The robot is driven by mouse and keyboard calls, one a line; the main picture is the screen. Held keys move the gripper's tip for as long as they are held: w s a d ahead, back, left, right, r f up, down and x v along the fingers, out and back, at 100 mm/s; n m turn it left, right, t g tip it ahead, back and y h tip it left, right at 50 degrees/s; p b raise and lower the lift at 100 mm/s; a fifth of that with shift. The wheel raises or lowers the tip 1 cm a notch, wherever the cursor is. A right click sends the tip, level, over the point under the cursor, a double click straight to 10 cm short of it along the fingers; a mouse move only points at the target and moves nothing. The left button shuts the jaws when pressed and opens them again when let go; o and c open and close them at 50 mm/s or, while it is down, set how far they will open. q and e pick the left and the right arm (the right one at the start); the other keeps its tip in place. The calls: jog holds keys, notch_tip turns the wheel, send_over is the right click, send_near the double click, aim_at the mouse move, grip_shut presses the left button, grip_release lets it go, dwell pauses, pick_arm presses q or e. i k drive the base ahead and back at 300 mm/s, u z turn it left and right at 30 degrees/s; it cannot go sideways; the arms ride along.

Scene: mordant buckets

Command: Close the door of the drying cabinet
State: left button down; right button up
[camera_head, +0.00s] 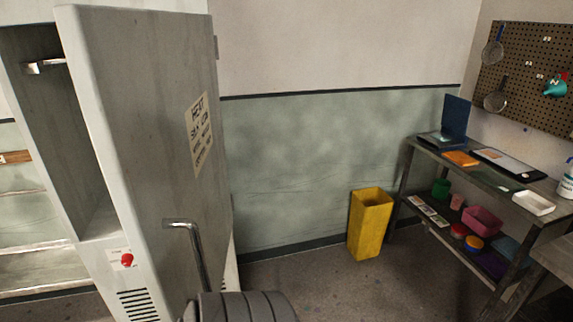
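The grey drying cabinet (82,255) stands at the left, with a bare dark inside showing and a short metal rail (45,66) near its top. Its door (155,130) stands open, swung out toward me, with its left edge away from the opening. The door bears a printed sign (200,130). A bent metal bar handle (190,240) shows low on the door. A dark ribbed part at the bottom edge, just right of the handle, looks like one of my arm links. I see no gripper fingers, and whether anything touches the handle cannot be told.
A red knob (127,260) sits on the cabinet's lower front. A yellow bin (370,223) stands by the wall. A workbench (480,180) with trays and tubs stands at the right, under a pegboard (525,85).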

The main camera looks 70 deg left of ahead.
aim_at(145, 81)
jog(key=u, duration=3)
jog(key=i, duration=0.5)
jog(key=u, duration=1.45)
